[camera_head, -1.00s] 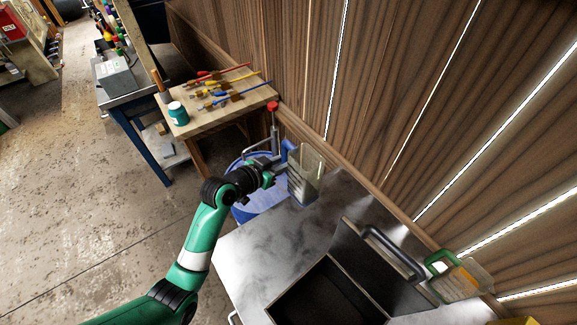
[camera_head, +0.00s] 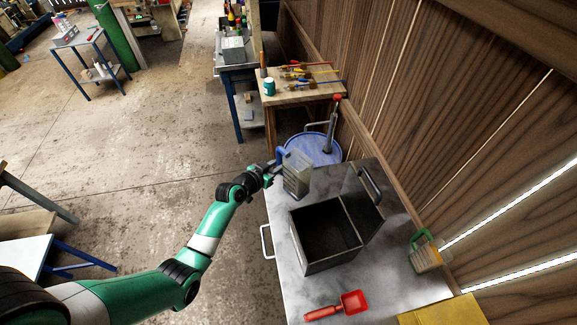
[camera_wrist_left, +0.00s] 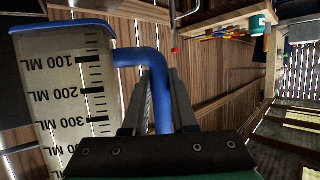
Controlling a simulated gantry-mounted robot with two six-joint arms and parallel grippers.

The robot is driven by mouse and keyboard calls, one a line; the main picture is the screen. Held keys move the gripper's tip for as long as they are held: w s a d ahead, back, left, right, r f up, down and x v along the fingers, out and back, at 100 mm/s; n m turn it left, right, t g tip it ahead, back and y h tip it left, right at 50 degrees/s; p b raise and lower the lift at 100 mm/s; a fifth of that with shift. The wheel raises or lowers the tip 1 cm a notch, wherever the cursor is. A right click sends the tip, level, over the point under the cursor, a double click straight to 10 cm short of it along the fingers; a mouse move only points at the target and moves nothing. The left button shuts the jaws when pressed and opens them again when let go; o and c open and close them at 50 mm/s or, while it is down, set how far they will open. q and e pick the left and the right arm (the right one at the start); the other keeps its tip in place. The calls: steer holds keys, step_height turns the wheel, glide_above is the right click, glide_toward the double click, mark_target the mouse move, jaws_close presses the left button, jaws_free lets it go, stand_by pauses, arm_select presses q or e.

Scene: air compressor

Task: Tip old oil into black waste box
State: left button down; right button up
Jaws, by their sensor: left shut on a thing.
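My left gripper (camera_head: 270,171) is shut on the blue handle (camera_wrist_left: 160,92) of a clear measuring jug (camera_head: 297,174). In the left wrist view the jug (camera_wrist_left: 72,95) shows black ML marks on its wall and a blue rim. The jug is held near the far left edge of the metal table, beyond the black box. What is inside it cannot be made out. The black waste box (camera_head: 316,236) stands open on the table, with its lid (camera_head: 361,203) raised on the right side. My right gripper is not in view.
A green-handled jug (camera_head: 426,254) stands by the wall on the right of the metal table (camera_head: 388,284). A red scoop (camera_head: 338,306) lies in front of the box. A blue drum (camera_head: 313,150) stands behind the table, and a wooden bench (camera_head: 297,92) with tools is farther back.

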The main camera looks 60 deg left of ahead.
mark_target(284, 169)
arm_select(q)
steer(key=shift+d+f, duration=0.1)
steer(key=shift+f, duration=0.05)
step_height(284, 169, down, 6)
steer(key=r+b, duration=0.1)
steer(key=b, duration=0.5)
steer(key=shift+w+d+r+m+t+y+b, duration=0.15)
steer(key=shift+d+r+m+t+y, duration=0.2)
steer(key=shift+d+r+m+y, duration=0.85)
steer(key=shift+d+r+m+t+y+b, duration=0.25)
steer(key=shift+r+m+y, duration=0.35)
steer(key=shift+r+m, duration=1.45)
steer(key=shift+w+d+r+m+t+y+b, duration=0.1)
steer(key=shift+d+r+m+t+y, duration=0.4)
steer(key=shift+r+m+y, duration=0.75)
steer(key=shift+r+h, duration=0.35)
steer(key=shift+r, duration=0.2)
